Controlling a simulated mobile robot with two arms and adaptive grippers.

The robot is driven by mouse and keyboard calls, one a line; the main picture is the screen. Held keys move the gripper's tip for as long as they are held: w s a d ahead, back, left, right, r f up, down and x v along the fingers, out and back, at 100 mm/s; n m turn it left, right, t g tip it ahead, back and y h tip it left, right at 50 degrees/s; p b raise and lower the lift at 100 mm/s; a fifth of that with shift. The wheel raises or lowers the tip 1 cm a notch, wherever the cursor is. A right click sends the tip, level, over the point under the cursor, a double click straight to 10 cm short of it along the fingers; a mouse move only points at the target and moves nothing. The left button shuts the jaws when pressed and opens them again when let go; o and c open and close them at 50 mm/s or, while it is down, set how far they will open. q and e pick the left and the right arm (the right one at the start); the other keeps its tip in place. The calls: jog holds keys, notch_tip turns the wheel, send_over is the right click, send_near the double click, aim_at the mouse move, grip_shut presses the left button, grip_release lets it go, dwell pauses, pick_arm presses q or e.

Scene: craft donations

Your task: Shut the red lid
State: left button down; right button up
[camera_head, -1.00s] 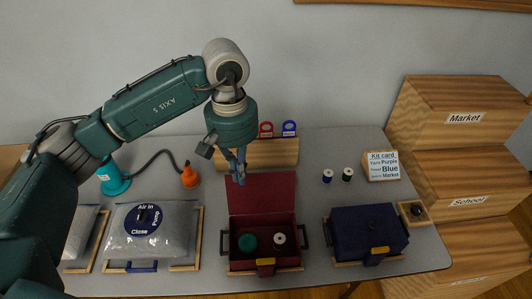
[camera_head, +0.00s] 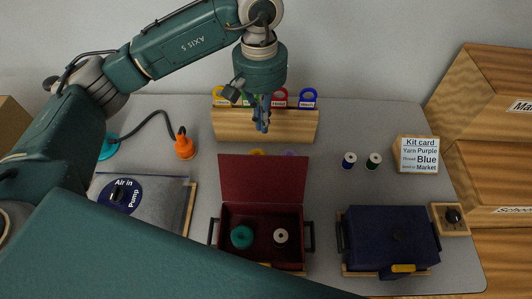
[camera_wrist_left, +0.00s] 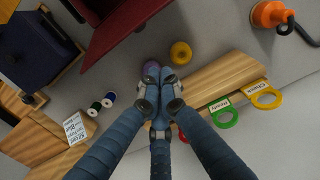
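The red lid (camera_head: 262,180) stands open at the back of the red box (camera_head: 262,214). In the box are a teal round item (camera_head: 242,237) and a pale spool (camera_head: 281,236). The red lid also shows at the top of the left wrist view (camera_wrist_left: 122,28). My left gripper (camera_head: 262,120) hangs behind and above the lid, in front of the wooden rack, apart from the lid. In the left wrist view its fingers (camera_wrist_left: 159,76) are drawn together with nothing visible between them. My right gripper is not in view.
A wooden rack (camera_head: 235,126) with coloured rings stands behind the lid. A yellow ring (camera_wrist_left: 181,52) and a purple one (camera_wrist_left: 151,67) lie between. A closed blue box (camera_head: 385,236) stands right. Two spools (camera_head: 373,161) and a kit card (camera_head: 418,155) sit behind it. My arm crosses the front.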

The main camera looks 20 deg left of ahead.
aim_at(262, 157)
pick_arm(q)
jog(key=s+f+p, duration=0.1)
jog(key=f+p, duration=0.1)
jog(key=f, duration=0.1)
jog(key=s+f+p, duration=0.1)
jog(key=f+p, duration=0.1)
jog(key=f, duration=0.1)
jog(key=s+d+f+p, duration=0.1)
jog(key=f, duration=0.2)
jog(key=shift+s+p, duration=0.25)
jog(key=shift+p, duration=0.15)
jog(key=shift+f, duration=0.1)
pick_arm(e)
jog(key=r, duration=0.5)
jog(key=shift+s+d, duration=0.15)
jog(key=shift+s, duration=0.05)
